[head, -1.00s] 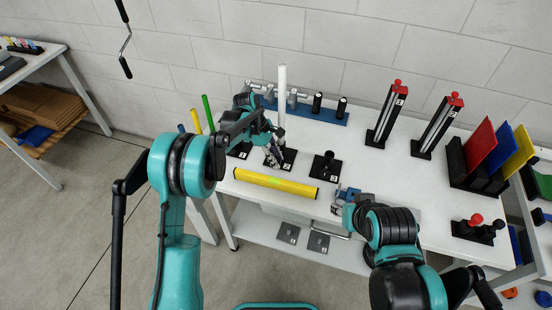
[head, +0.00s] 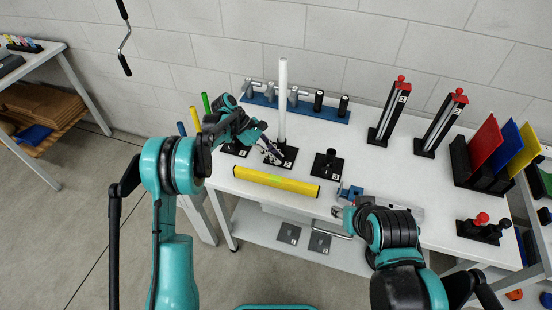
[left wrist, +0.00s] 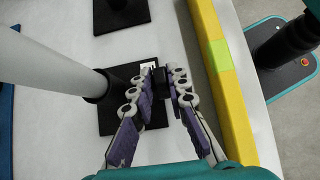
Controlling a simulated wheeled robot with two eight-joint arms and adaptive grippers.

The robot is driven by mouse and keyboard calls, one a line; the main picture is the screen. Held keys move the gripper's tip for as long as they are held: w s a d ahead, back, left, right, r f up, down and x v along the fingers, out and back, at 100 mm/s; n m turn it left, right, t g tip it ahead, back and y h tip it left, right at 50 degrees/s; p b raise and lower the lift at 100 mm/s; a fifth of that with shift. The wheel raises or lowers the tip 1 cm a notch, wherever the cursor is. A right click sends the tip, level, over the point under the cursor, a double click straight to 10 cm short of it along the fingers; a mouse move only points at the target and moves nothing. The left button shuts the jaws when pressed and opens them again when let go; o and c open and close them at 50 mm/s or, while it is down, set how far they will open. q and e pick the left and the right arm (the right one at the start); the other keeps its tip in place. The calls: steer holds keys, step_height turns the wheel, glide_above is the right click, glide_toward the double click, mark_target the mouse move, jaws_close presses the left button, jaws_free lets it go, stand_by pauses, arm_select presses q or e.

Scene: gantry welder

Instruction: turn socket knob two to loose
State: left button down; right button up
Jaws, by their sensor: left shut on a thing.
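Socket two is a black base plate (head: 288,160) with a white pole (head: 283,100) standing upright in it. In the left wrist view the same plate (left wrist: 110,122) and pole (left wrist: 45,62) lie left of the fingers. A small dark knob (left wrist: 163,78) on the socket's side shows between the fingertips. My left gripper (head: 269,151) is at the front left of socket two, and its purple-padded fingers (left wrist: 162,88) are shut on the knob, which they partly hide. My right gripper (head: 340,210) is at the table's front edge, and its fingers are too small to judge.
A yellow bar (head: 277,180) lies just in front of the sockets. An empty black socket (head: 326,165) stands to the right. A blue rack (head: 310,109) with grey and black tools is behind. The white table (head: 375,170) is clear in the middle right.

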arm_select(q)
steer(key=shift+w+a+f+g+h+b, duration=0.1)
steer(key=shift+g+h+b, duration=0.15)
steer(key=shift+h+b, duration=0.35)
steer(key=shift+a+g+h+b, duration=0.1)
steer(key=shift+g+h+b, duration=0.25)
steer(key=shift+h, duration=0.35)
steer(key=c, duration=1.8)
jaws_free()
steer(key=shift+o, duration=0.2)
steer(key=v, duration=1.2)
steer(key=shift+a, duration=0.1)
